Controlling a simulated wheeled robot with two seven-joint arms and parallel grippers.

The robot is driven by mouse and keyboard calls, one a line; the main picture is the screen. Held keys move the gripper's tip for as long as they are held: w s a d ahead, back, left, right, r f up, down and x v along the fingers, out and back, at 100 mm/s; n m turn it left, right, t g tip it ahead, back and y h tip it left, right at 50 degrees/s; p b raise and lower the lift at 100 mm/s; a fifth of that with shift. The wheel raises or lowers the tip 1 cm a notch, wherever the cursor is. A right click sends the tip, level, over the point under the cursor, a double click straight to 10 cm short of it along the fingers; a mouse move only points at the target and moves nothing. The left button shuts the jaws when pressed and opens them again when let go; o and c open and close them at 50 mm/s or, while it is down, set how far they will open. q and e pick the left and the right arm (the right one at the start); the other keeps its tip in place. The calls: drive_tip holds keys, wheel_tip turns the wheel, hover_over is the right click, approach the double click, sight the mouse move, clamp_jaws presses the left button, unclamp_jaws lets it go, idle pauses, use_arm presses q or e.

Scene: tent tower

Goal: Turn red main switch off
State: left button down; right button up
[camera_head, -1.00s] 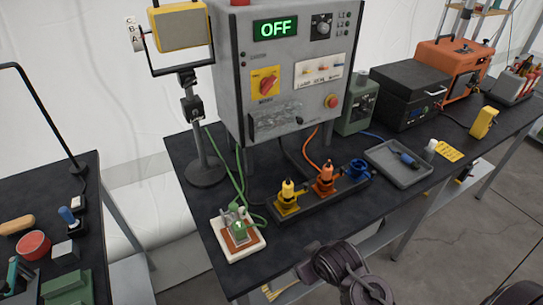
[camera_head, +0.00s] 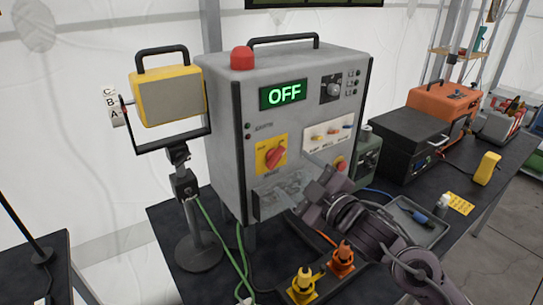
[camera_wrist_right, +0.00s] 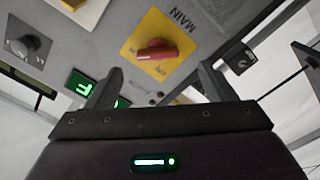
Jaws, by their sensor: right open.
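The red main switch (camera_head: 275,155) is a rotary knob on a yellow plate on the front of the grey control box (camera_head: 222,140). Its handle sits at a slant. My right gripper (camera_head: 298,180) is in front of the box, below and to the right of the switch, partly covering the lower panel. In the right wrist view the red switch (camera_wrist_right: 157,51) appears upside down beyond my two spread fingers (camera_wrist_right: 160,82). Nothing is between the fingers, and they are apart from the knob. My left gripper is out of view.
A yellow lamp (camera_head: 168,95) on a stand is left of the box. Yellow and orange plugs (camera_head: 341,258) stand in front, below my right arm. A red emergency button (camera_head: 341,164) is close to my right gripper. A black case (camera_head: 402,143) stands to the right.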

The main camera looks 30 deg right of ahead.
sight(279, 161)
drive_tip(key=w, duration=0.1)
drive_tip(key=w+p, duration=0.1)
drive_tip(key=w, duration=0.1)
drive_tip(key=shift+w+a+r, duration=0.15)
drive_tip(key=shift+w+r, duration=0.05)
drive_tip(key=shift+r, duration=0.15)
drive_tip(key=shift+w+a+f+p, duration=0.1)
drive_tip(key=shift+w+p, duration=0.15)
drive_tip(key=shift+w, duration=0.3)
drive_tip(key=shift+w+a+f+p, duration=0.1)
drive_tip(key=shift+w+p, duration=0.1)
drive_tip(key=shift+w, duration=0.45)
drive_tip(key=shift+c, duration=0.5)
drive_tip(key=c, duration=0.9)
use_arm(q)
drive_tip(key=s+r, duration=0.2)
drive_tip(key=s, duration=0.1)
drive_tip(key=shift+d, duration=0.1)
